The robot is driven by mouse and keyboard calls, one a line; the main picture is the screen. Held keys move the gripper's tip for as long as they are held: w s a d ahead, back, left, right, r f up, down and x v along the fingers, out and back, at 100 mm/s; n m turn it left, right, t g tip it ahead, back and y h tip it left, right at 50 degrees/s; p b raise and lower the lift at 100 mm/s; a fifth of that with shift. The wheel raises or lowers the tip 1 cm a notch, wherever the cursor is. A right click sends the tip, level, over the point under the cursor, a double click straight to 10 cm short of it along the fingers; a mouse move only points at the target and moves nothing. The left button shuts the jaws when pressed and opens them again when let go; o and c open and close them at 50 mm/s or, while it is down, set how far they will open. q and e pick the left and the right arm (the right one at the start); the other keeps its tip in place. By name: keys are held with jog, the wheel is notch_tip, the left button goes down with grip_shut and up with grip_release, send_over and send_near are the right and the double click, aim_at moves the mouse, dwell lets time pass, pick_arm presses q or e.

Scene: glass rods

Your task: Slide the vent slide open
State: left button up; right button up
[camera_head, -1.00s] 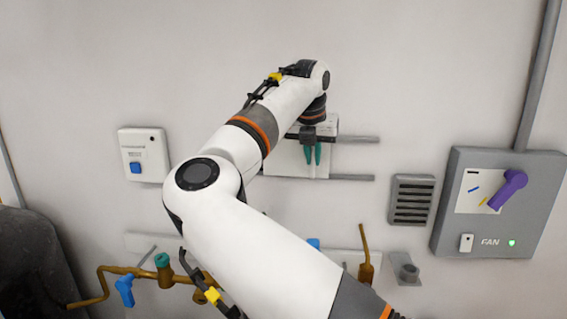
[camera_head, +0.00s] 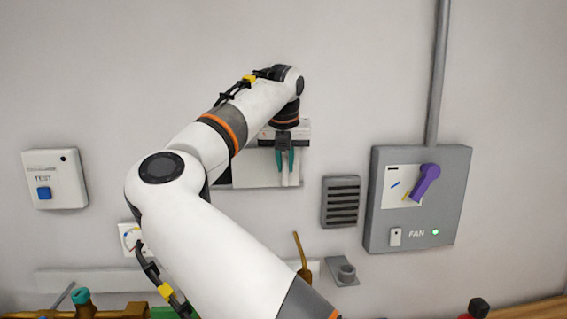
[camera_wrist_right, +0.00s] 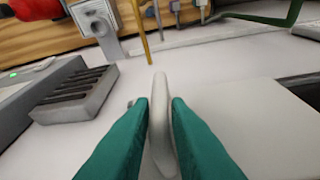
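The vent slide is a flat white panel (camera_head: 258,173) on the wall, with an upright pale handle. My right gripper (camera_head: 286,160) has teal fingers, also seen in the right wrist view (camera_wrist_right: 160,112), closed around the handle. A dark strip shows beside the panel's left edge in the head view. My right arm hides much of that side. My left gripper is not in view.
A grey louvred grille (camera_head: 341,202) is just right of the panel. Beyond it is a grey fan box (camera_head: 418,200) with a purple lever and a lit green light. A white test box (camera_head: 55,179) is at the left. Pipes and a grey bracket (camera_head: 342,270) are below.

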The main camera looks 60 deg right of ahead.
jog(key=shift+o, duration=1.3)
jog(key=shift+a+r, duration=0.1)
jog(key=shift+a+r, duration=0.1)
jog(key=shift+r, duration=0.25)
jog(key=b+v, duration=0.2)
jog(key=v, duration=0.9)
jog(key=shift+s+a, duration=0.1)
